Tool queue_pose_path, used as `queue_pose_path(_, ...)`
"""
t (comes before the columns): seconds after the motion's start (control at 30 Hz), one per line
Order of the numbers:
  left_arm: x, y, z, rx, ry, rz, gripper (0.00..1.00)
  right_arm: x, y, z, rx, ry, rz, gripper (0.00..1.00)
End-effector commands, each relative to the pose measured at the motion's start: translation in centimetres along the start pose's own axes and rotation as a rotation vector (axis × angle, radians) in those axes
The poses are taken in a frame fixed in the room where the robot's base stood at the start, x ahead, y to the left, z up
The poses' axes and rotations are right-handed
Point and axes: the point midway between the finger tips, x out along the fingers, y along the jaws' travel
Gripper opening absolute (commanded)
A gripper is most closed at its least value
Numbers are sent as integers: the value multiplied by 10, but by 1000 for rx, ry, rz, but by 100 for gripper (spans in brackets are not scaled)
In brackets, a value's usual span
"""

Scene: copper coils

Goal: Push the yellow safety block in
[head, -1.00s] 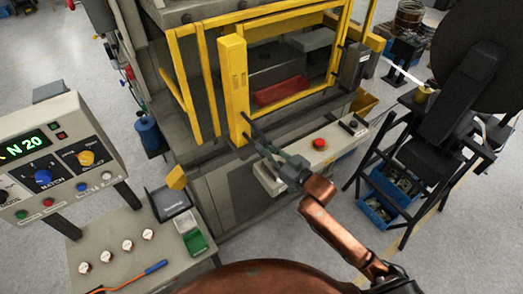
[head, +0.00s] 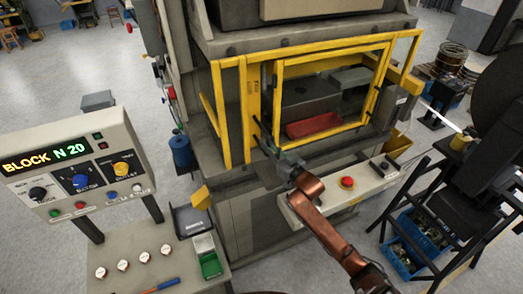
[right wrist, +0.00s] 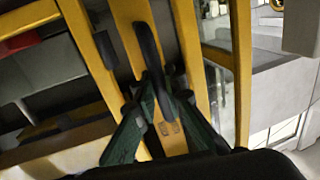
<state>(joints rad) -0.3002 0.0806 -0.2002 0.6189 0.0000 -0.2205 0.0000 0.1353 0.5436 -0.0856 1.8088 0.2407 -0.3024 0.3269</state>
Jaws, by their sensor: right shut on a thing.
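The yellow safety block (head: 253,98) is an upright yellow bar at the left of the press opening, beside the yellow guard frame. My right gripper (head: 262,142) is at its lower front, at the end of my copper arm. In the right wrist view my right gripper (right wrist: 155,100) is shut on a dark upright handle (right wrist: 148,52) in front of the yellow block (right wrist: 170,135), which bears a small label. The exact contact is partly hidden by the fingers. My left gripper is not in view.
The guard window (head: 330,62) frames a red bin (head: 313,124) inside the press. A ledge with a red button (head: 347,182) runs below. A control panel (head: 75,165) reading "BLOCK N 20" stands left. A black stand with a blue bin (head: 405,250) is at right.

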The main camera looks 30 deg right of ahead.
Motion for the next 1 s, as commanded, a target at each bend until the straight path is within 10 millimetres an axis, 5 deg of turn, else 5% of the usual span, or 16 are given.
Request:
queue_pose_path(0.27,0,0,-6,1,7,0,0,2,2,-6,-3,8,1,0)
queue_pose_path(0.3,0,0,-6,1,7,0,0,2,1,-6,-3,8,1,11)
queue_pose_path(0.57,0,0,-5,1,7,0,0,1,1,-4,-2,5,1,28)
queue_pose_path(1.0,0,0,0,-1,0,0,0,-16,1,-2,-2,2,1,28)
